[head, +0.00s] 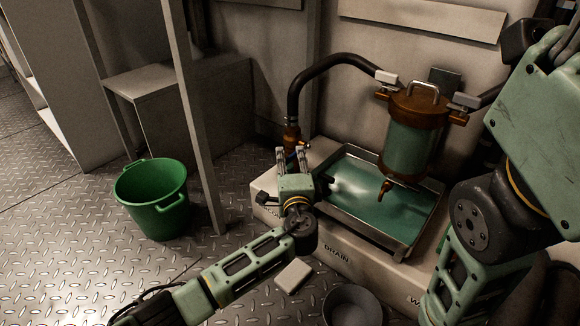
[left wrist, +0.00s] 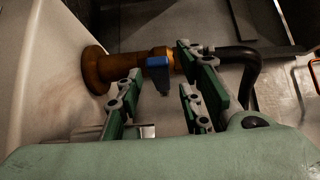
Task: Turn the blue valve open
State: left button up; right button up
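The valve's blue handle (left wrist: 157,62) sits on an orange-brown pipe fitting in the left wrist view, with a dark lever part hanging below it. In the head view I see the brown fitting (head: 291,135) at the foot of the black hose; the blue part is not clear there. My left gripper (head: 293,153) is open in front of the fitting. In the left wrist view its fingers (left wrist: 160,85) stand either side of the lever, with no clear contact. My right gripper (head: 558,45) shows only partly at the upper right; its finger gap is hidden.
A green-tinted tank (head: 411,148) hangs over a metal tray (head: 402,245) of liquid on a pale base labelled DRAIN. A green bucket (head: 152,222) stands left on the plate floor. A thin post (head: 193,120) rises between bucket and base. A grey bowl (head: 352,308) sits in front.

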pick_arm(q)
jog(key=shift+w+a, duration=0.15)
jog(key=shift+w, duration=0.6)
jog(key=shift+c, duration=0.6)
grip_shut()
